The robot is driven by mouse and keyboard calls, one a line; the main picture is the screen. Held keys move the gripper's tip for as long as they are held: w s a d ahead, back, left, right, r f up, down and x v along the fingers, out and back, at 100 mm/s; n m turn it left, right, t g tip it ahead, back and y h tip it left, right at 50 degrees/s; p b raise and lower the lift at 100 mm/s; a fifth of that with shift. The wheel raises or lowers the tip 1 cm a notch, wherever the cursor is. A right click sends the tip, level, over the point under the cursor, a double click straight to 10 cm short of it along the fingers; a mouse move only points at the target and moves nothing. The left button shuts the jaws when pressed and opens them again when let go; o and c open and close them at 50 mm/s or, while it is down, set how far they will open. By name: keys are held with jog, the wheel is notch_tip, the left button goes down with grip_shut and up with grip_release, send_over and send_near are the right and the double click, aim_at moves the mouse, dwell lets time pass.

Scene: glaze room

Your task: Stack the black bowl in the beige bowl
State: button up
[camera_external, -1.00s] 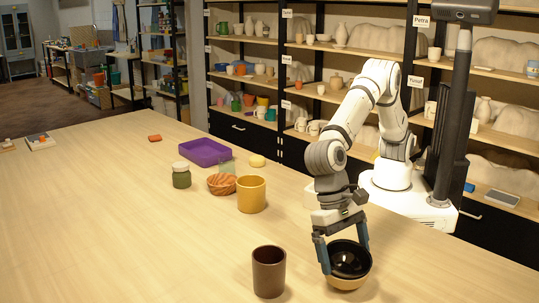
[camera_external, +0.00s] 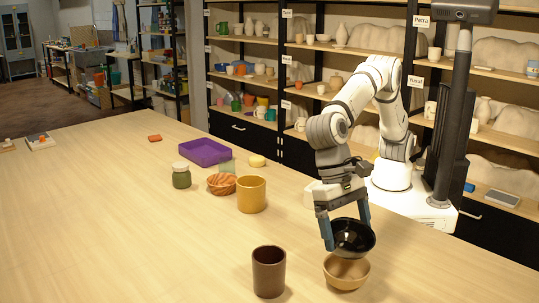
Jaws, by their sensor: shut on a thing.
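The black bowl (camera_external: 354,238) is held upright, or nearly so, between the fingers of my gripper (camera_external: 347,236). It hangs above the beige bowl (camera_external: 346,272), which stands on the table near its front right part. From this view the black bowl overlaps the back rim of the beige bowl, and a gap seems to lie between them. The inside of the beige bowl shows partly. The far finger is partly hidden by the black bowl.
A dark brown cup (camera_external: 269,272) stands just left of the beige bowl. Farther back are a yellow mug (camera_external: 251,195), a woven-looking orange bowl (camera_external: 221,185), a green jar (camera_external: 181,176) and a purple tray (camera_external: 205,152).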

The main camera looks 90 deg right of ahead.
aim_at(344, 247)
notch_tip(344, 247, up, 4)
jog(key=shift+r+p, duration=0.1)
jog(key=shift+p, duration=0.25)
jog(key=shift+w+d+r+g+y+p, duration=0.15)
jog(key=shift+r+g+y+p, duration=0.15)
jog(key=shift+g+y+p, duration=0.55)
notch_tip(344, 247, down, 10)
jog(key=shift+r, duration=0.15)
jog(key=shift+f, duration=0.55)
jog(key=o, duration=0.9)
